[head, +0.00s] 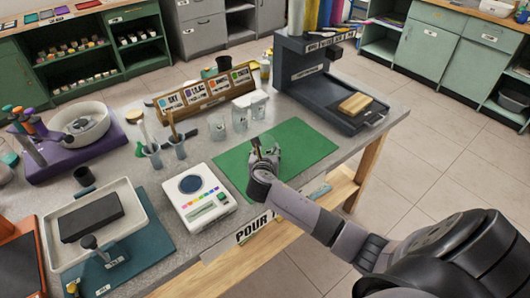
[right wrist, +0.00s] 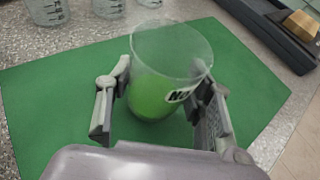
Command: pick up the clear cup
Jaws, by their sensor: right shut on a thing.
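The clear cup (right wrist: 168,62) is see-through, with a dark and white label low on its side, and green shows through it. My right gripper (right wrist: 160,112) has one finger on each side of the cup and is shut on it. In the head view the right gripper (head: 264,152) is over the green mat (head: 313,143), and the cup is hard to make out there. I cannot tell whether the cup's base touches the mat. My left gripper is not in view.
Several clear cups (head: 240,121) stand behind the mat. A dark press-like stand (head: 305,80) is at the back right. A white device (head: 198,198) with a round dark window lies left of the mat. Stirrers stand in small cups (head: 152,153) nearby. The mat's right part is clear.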

